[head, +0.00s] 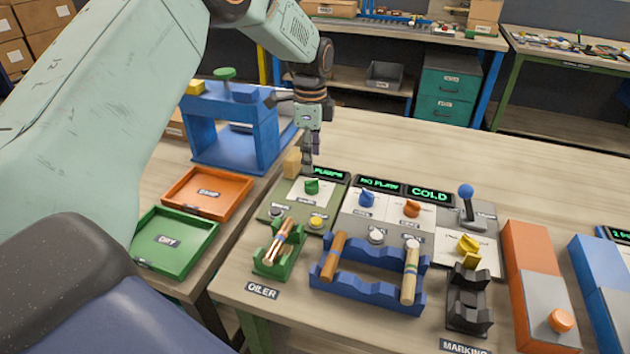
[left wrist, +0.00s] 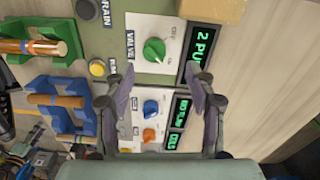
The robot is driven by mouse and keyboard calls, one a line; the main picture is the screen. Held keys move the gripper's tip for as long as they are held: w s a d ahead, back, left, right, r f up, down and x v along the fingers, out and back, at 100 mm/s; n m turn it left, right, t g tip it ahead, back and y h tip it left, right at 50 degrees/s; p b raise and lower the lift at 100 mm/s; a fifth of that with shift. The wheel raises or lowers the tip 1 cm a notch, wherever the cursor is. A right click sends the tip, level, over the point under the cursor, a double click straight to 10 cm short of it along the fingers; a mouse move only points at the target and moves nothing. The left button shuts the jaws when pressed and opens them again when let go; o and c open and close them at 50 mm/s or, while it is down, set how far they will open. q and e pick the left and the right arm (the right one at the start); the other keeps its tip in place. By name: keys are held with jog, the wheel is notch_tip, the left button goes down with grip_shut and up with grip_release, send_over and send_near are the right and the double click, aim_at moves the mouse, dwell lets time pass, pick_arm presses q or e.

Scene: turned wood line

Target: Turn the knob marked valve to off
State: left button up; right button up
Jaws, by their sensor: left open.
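The green knob (head: 312,186) sits on a white plate on the green panel at the back left of the bench. In the left wrist view the green knob (left wrist: 154,50) is beside a label reading VALVE, with small position marks on its plate. Its exact setting is hard to read. My left gripper (head: 309,160) is above and just behind the green panel, pointing down. In the left wrist view my left gripper (left wrist: 161,85) has its fingers spread wide and empty, with the knob ahead of them and not touched. My right gripper is not in view.
A lit display (head: 330,173) stands behind the knob. A wooden block (head: 291,162) is beside my gripper. A yellow button (head: 317,221) is on the same panel. Blue (head: 367,199) and orange (head: 412,208) knobs are to the right. A blue rack (head: 375,289) with wooden rods stands in front.

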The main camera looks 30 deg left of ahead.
aim_at(312, 180)
pick_arm(q)
jog(key=shift+s+d+f, duration=0.2)
jog(key=shift+f, duration=0.1)
jog(key=shift+s+d+f, duration=0.15)
jog(key=shift+s+f, duration=0.05)
jog(key=shift+f, duration=0.3)
jog(key=shift+s+d+f, duration=0.15)
jog(key=shift+s+f, duration=0.05)
jog(key=shift+f, duration=0.25)
jog(key=f, duration=0.4)
jog(key=shift+w+a+f, duration=0.3)
jog(key=shift+w+a, duration=0.05)
jog(key=shift+a, duration=0.05)
jog(key=shift+s+d+r, duration=0.2)
jog(key=shift+s+d, duration=0.1)
jog(key=shift+w+a+f, duration=0.25)
jog(key=shift+w+f, duration=0.05)
jog(key=c, duration=0.5)
jog(key=shift+s+d+r, duration=0.15)
jog(key=shift+c, duration=1.3)
jog(key=c, duration=0.4)
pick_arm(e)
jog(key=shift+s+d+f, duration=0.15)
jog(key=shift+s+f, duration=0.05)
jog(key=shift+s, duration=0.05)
